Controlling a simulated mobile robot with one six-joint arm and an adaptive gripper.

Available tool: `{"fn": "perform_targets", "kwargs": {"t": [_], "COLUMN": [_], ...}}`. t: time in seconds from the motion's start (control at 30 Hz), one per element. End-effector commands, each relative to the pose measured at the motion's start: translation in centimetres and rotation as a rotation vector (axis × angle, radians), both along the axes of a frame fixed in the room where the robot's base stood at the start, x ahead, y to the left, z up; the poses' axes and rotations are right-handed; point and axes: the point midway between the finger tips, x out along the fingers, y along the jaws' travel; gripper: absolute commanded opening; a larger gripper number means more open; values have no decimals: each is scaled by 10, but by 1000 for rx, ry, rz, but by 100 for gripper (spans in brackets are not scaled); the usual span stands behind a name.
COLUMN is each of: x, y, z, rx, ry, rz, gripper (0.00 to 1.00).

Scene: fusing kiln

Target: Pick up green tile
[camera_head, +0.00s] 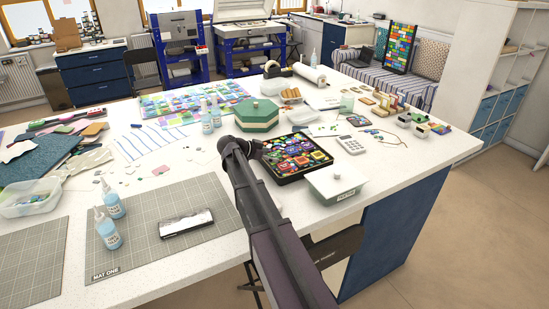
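A black tray (277,171) on the white table holds a pile of small coloured tiles, some of them greenish. I cannot single out one green tile for sure at this size. My arm reaches up from the bottom edge. My gripper (254,149) is at its far end, dark and small, close to the tray's left rim. Its fingers are partly hidden by the wrist, so I cannot tell whether it is open or shut. I cannot make out anything held in it.
A green octagonal box (257,113) stands just behind the gripper. A white lidded box (336,181) sits right of the tray. A calculator (351,145) lies to the right.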

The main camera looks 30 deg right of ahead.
Motion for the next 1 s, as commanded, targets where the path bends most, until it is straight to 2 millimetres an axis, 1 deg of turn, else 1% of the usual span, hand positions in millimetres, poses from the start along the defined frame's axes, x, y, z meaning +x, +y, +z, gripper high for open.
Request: {"fn": "perform_targets", "kwargs": {"t": [0.03,0.07,0.1,0.17,0.2,0.27,0.3,0.73,1.0], "x": [0,0,0,0,0,0,0,0,0], "y": [0,0,0,0,0,0,0,0,0], "z": [0,0,0,0,0,0,0,3,17], "rx": [0,0,0,0,0,0,0,0,0], "ry": [0,0,0,0,0,0,0,0,0], "rz": [0,0,0,0,0,0,0,0,1], "gripper": [85,76,64,46,35,17,14,13,13]}}
